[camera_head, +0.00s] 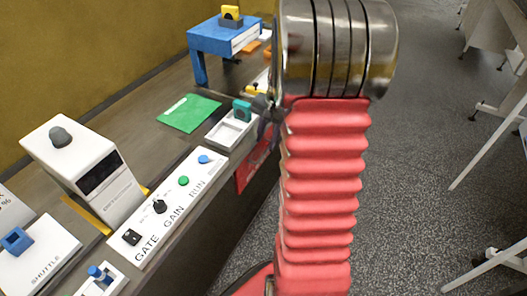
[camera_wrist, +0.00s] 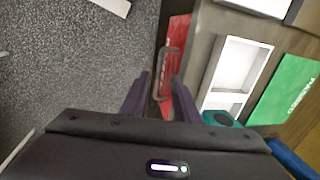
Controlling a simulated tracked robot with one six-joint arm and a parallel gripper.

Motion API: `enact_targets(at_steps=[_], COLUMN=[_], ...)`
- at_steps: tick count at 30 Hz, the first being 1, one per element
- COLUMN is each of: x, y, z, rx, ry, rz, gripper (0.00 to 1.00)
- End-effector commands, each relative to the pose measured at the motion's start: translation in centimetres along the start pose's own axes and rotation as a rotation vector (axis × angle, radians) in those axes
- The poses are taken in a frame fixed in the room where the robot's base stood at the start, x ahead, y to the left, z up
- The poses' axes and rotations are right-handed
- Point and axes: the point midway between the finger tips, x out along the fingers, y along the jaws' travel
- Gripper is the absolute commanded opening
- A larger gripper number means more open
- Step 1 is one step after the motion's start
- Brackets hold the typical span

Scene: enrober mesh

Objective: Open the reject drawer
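The red drawer (camera_head: 254,166) shows below the front edge of the bench, partly hidden by my red-sleeved arm. In the wrist view its red front (camera_wrist: 180,32) lies along the bench edge, with lettering too small to read. A dark bar handle (camera_wrist: 172,62) stands out from it. My gripper (camera_wrist: 164,80) is open, with its two fingers on either side of the handle's near end. I cannot tell whether either finger touches it. In the head view my gripper (camera_head: 268,108) is mostly hidden behind my arm. No gap shows clearly at the drawer's edge.
On the bench, a white tray (camera_head: 222,138) with a teal block (camera_head: 242,110) stands just above the drawer. A green mat (camera_head: 189,112), a blue stand (camera_head: 224,38) and a white control panel (camera_head: 173,215) are near. The floor before the bench is open.

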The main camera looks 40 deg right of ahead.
Motion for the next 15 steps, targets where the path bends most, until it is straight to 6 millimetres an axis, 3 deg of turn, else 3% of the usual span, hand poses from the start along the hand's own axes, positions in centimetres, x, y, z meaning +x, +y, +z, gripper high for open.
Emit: enact_targets(at_steps=[9,15], x=[5.0,7.0], y=[0.0,0.0], z=[0.1,0.1], rx=[0.001,0.0], ry=[-0.002,-0.001], rz=[0.001,0.0], gripper=[0.28,0.28])
